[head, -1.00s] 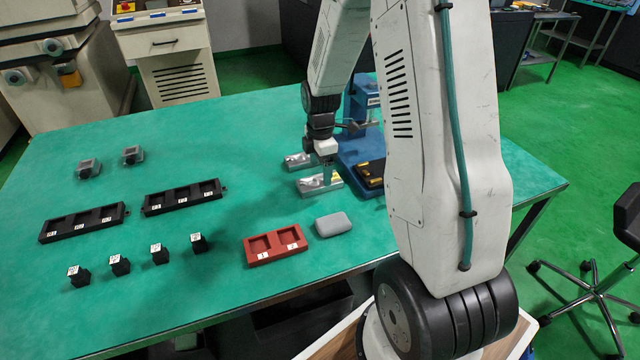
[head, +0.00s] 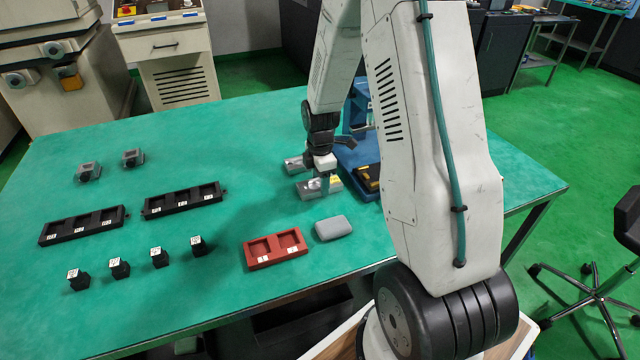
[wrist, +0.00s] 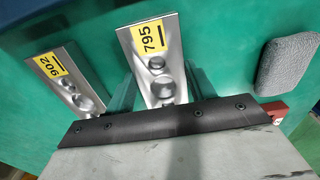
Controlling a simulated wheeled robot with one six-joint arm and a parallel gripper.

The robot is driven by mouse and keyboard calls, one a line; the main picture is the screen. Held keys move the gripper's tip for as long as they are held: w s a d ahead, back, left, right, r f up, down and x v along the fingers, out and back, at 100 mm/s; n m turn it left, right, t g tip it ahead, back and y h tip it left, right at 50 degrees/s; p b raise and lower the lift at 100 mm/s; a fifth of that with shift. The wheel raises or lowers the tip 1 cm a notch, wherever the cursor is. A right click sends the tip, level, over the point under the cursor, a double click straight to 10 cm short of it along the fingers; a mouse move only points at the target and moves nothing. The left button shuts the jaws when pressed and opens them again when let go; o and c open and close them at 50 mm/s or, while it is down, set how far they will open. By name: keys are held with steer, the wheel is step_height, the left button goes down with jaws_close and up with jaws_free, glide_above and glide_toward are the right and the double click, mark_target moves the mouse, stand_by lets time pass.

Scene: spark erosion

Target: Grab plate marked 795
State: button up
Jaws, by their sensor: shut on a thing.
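The plate marked 795 (wrist: 152,50) is a silver metal block with a yellow label and round holes. In the head view it lies on the green table (head: 110,270), partly covered by my gripper (head: 325,184). My gripper (wrist: 155,95) is shut on this plate, with a finger on each side of it in the wrist view. A similar plate marked 902 (wrist: 62,78) lies beside it, apart from my gripper; in the head view it is the plate (head: 293,165) just behind.
A grey rounded pad (head: 332,228) and a red two-pocket tray (head: 262,264) lie in front of the plates. A blue device (head: 352,160) stands close on the right. Black trays (head: 82,224) and small black blocks (head: 119,267) are on the left.

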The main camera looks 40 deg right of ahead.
steer(key=shift+r, duration=0.15)
steer(key=shift+r, duration=0.65)
step_height(320, 180, up, 2)
steer(key=shift+r, duration=0.1)
steer(key=s, duration=1)
steer(key=s+d+r, duration=0.1)
steer(key=s, duration=0.4)
steer(key=shift+s+r, duration=0.1)
steer(key=shift+s, duration=0.4)
